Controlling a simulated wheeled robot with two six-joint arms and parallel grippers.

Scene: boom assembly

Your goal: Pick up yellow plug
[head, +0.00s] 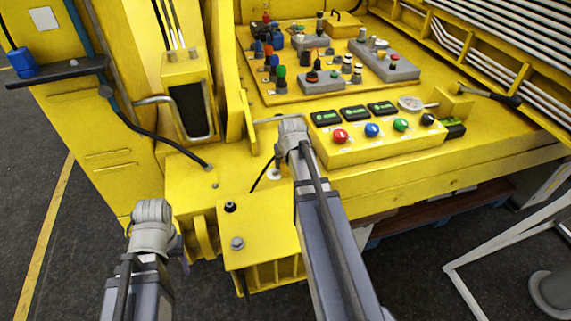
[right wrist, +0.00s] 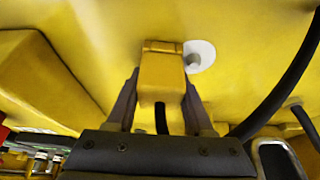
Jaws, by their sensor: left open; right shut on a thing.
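The yellow plug (right wrist: 161,78) is a small block seen in the right wrist view, with a dark cable at its near end. My right gripper (right wrist: 160,92) has its two dark fingers on either side of the plug and is shut on it. The plug is close to the yellow surface; I cannot tell whether it touches it. In the head view my right wrist hides the plug. My left gripper (head: 178,246) is open at lower left, mostly hidden by its own wrist, away from the plug.
A white disc with a grey centre (right wrist: 201,56) lies beside the plug. A control box (head: 372,138) with coloured buttons is right of my right wrist. Behind it stands a panel of switches (head: 318,75). A black cable (head: 145,138) hangs at the left.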

